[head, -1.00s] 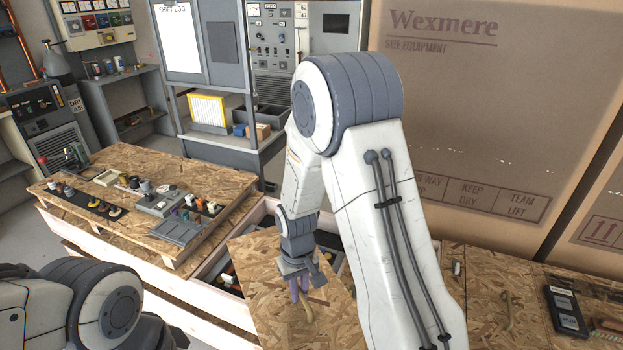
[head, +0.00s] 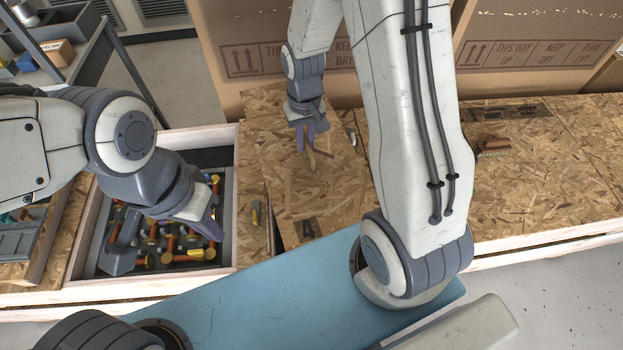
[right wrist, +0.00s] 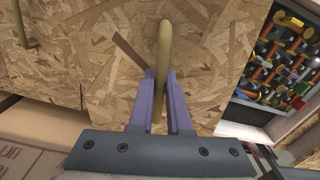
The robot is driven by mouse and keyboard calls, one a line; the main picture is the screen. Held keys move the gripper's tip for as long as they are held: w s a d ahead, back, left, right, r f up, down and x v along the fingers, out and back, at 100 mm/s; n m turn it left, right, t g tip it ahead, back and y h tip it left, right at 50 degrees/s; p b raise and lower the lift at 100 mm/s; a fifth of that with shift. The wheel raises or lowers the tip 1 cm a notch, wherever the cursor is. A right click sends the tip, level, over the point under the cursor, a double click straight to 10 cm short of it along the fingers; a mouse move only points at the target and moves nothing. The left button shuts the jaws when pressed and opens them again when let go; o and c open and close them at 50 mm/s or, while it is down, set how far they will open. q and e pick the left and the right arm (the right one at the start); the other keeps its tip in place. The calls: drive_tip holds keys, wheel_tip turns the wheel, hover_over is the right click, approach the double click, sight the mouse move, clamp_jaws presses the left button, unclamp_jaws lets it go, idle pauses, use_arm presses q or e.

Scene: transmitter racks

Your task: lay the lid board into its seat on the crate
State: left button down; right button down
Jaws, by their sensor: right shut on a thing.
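The lid board (head: 275,175) is a flat chipboard panel with a tan bar handle (head: 309,160). My right gripper (head: 307,138) is shut on this handle. The right wrist view shows the handle (right wrist: 164,45) between its purple fingers (right wrist: 160,105). The board is right of the crate's open bay; its near edge looks tilted, and I cannot tell whether it touches the surface beneath. The crate (head: 82,240) has a pale wooden rim around the bay, which holds several orange and yellow parts (head: 185,245). My left gripper (head: 165,232) is open and empty over the bay, hiding part of it.
Chipboard surface (head: 540,180) continues to the right, with a small brown object (head: 493,145) and a dark plate on it. Large cardboard boxes (head: 255,45) stand close behind. A grey shelf rack (head: 80,60) is at back left. Another handle (right wrist: 27,25) shows in the right wrist view.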

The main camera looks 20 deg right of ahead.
drive_tip(key=w+f+m+b, duration=0.2)
drive_tip(key=f+b, duration=0.7)
drive_tip(key=f, duration=0.6)
drive_tip(key=shift+w+d+f, duration=0.35)
drive_tip(key=shift+w+d, duration=0.05)
drive_tip(key=shift+w, duration=0.2)
drive_tip(key=shift+f+b, duration=0.15)
drive_tip(key=shift+b, duration=0.15)
drive_tip(key=shift+f, duration=0.35)
drive_tip(key=shift+f, duration=0.15)
drive_tip(key=c, duration=0.9)
unclamp_jaws()
drive_tip(key=shift+o, duration=0.2)
